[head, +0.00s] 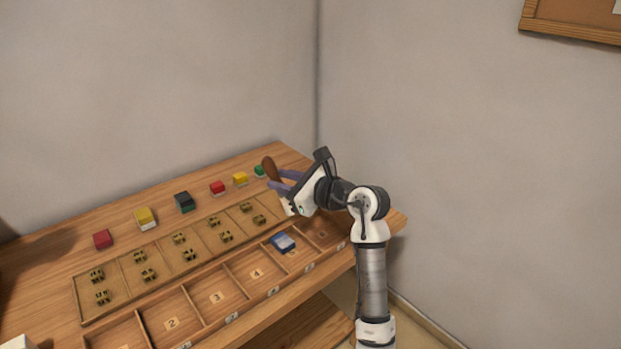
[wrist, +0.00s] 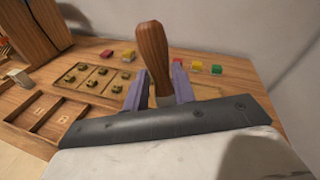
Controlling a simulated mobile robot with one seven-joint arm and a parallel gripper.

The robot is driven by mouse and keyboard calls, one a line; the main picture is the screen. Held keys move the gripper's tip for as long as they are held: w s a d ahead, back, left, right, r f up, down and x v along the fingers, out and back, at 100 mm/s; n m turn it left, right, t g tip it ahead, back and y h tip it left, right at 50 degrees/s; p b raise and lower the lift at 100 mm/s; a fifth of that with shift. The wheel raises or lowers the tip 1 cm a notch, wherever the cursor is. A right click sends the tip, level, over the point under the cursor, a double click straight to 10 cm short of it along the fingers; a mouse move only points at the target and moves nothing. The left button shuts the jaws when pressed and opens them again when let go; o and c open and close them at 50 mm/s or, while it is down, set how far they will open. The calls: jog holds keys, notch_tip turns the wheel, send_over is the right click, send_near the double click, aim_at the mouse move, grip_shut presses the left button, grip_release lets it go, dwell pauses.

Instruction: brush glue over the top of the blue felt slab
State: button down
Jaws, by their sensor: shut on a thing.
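My gripper (head: 279,180) is shut on the brush, whose brown wooden handle (head: 268,167) sticks up between the purple fingers. The gripper is above the table, behind the slab in the head view and apart from it. In the wrist view the brush handle (wrist: 152,52) stands between the fingers; its bristles are hidden. The slab is not seen in the wrist view.
The wooden tray (head: 198,318) has numbered front compartments, several empty. A board with several small brass-coloured pieces (head: 179,238) lies behind it. Several coloured blocks, including a red one (head: 103,239) and a yellow one (head: 146,218), line the back. Walls stand behind and right.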

aim_at(284, 206)
jog(key=shift+a+f+b, duration=0.1)
jog(key=shift+f+b, duration=1.15)
jog(key=shift+f, duration=1.2)
